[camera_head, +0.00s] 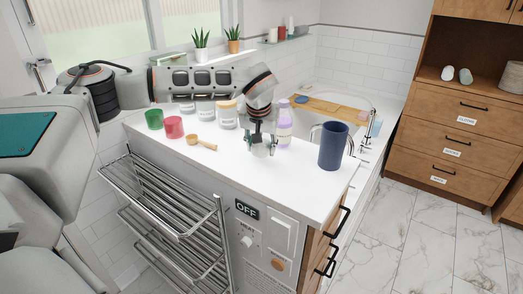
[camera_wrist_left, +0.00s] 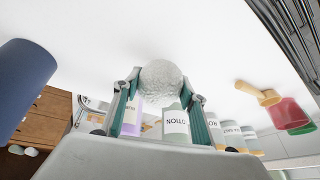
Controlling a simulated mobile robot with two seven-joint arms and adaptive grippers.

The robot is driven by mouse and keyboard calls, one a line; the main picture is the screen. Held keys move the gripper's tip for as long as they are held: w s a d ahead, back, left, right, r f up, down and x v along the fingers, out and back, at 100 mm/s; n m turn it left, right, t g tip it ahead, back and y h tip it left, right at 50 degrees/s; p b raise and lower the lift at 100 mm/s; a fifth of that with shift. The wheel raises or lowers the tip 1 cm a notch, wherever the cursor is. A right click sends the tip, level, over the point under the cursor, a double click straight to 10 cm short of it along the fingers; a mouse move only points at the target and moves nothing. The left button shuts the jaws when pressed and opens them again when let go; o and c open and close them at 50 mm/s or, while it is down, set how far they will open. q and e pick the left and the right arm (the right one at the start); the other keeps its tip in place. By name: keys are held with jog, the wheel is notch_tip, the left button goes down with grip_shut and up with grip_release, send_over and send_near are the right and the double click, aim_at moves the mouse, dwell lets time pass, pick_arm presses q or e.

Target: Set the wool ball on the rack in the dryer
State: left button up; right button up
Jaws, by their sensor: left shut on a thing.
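My left gripper (camera_head: 262,143) is over the white counter, pointing down, among the bottles and jars behind it. It is shut on the pale, fuzzy wool ball (camera_wrist_left: 160,80), which sits between its two fingertips in the left wrist view. In the head view the ball is small and mostly hidden by the fingers. The dryer (camera_head: 262,222) is the white unit at the counter's end, with an OFF label and a heat knob. Its chrome rack (camera_head: 165,203) has several barred tiers tilted out on the left side. All visible tiers look empty. My right gripper is out of view.
Labelled jars (camera_head: 227,114) and a lilac bottle (camera_head: 284,128) stand behind. A blue tumbler (camera_head: 332,146) stands right. The counter's front is clear.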

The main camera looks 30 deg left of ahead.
pick_arm(q)
jog(key=shift+f, duration=0.55)
jog(key=shift+r, duration=0.1)
jog(key=o, duration=1)
